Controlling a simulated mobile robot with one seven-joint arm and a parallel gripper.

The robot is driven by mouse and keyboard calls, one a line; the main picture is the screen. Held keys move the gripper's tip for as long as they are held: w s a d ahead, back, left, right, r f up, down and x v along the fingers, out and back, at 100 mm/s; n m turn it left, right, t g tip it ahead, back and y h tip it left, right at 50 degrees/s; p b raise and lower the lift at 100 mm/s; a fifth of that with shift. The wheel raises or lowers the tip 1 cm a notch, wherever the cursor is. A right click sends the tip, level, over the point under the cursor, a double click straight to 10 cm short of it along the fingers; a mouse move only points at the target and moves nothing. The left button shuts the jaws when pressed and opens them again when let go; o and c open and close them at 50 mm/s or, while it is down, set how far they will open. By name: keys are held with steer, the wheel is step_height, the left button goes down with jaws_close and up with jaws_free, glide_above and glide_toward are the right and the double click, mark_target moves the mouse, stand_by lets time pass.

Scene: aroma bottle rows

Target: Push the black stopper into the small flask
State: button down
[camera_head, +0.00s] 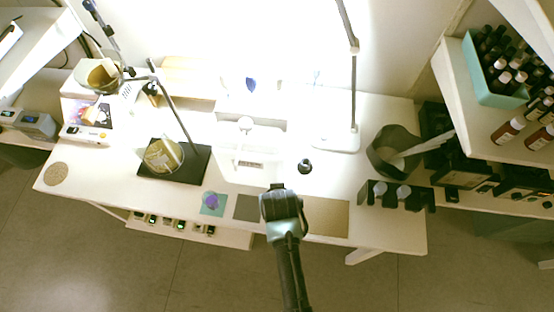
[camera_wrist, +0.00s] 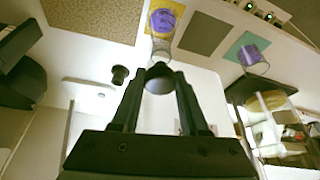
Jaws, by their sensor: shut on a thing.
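My gripper (camera_wrist: 158,80) is shut on the black stopper (camera_wrist: 158,77), a dark rounded piece between the fingertips. The small clear flask (camera_wrist: 161,48) stands directly beyond the stopper, on or by a yellow mat with a purple disc (camera_wrist: 165,19). The stopper and flask overlap in the wrist view; I cannot tell whether they touch or how deep the stopper sits. In the head view my gripper (camera_head: 279,190) is over the front part of the white table (camera_head: 330,175) and hides the flask and stopper.
A small black round piece (camera_head: 305,166) stands on the table behind and right of my gripper. A flask with purple contents (camera_head: 211,201) is on a teal mat to the left. A lamp base (camera_head: 337,140), a dark bowl (camera_head: 383,165) and a black rack (camera_head: 410,201) stand right.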

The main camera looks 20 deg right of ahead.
steer(key=shift+f+b, duration=1)
steer(key=shift+f, duration=0.55)
steer(key=shift+c, duration=1.7)
jaws_free()
steer(key=shift+r, duration=0.1)
steer(key=v, duration=1.3)
steer(key=shift+s, duration=0.1)
